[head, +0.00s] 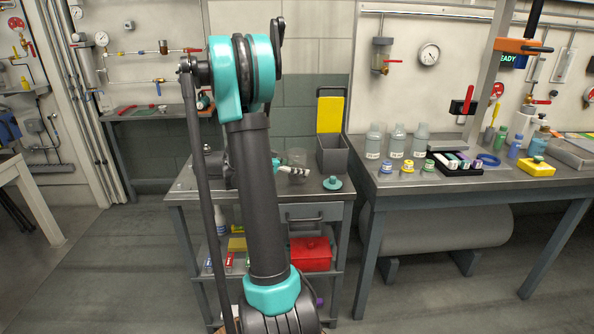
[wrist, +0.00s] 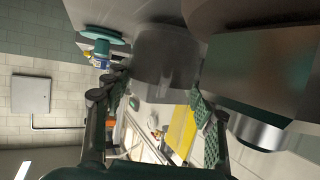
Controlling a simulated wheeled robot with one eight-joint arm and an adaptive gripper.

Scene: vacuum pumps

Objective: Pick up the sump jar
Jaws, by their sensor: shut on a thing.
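The sump jar, a clear greyish cylinder (head: 297,156), is at the top of the small grey cart. In the wrist view the jar (wrist: 166,62) sits between the two fingers of my gripper (wrist: 158,95). The gripper is shut on the jar, with a green ribbed pad visible on the right finger. In the head view my gripper (head: 294,171) is just below the jar and partly hidden by my arm. I cannot tell whether the jar touches the cart top. A teal lid-like disc with a knob (head: 332,183) lies to the right on the cart; it also shows in the wrist view (wrist: 104,35).
A grey open bin (head: 332,158) with a yellow panel (head: 330,115) stands behind the jar to the right. The right bench (head: 415,180) holds several bottles and small containers. A red box (head: 310,254) is on the cart's lower shelf. The floor left of the cart is clear.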

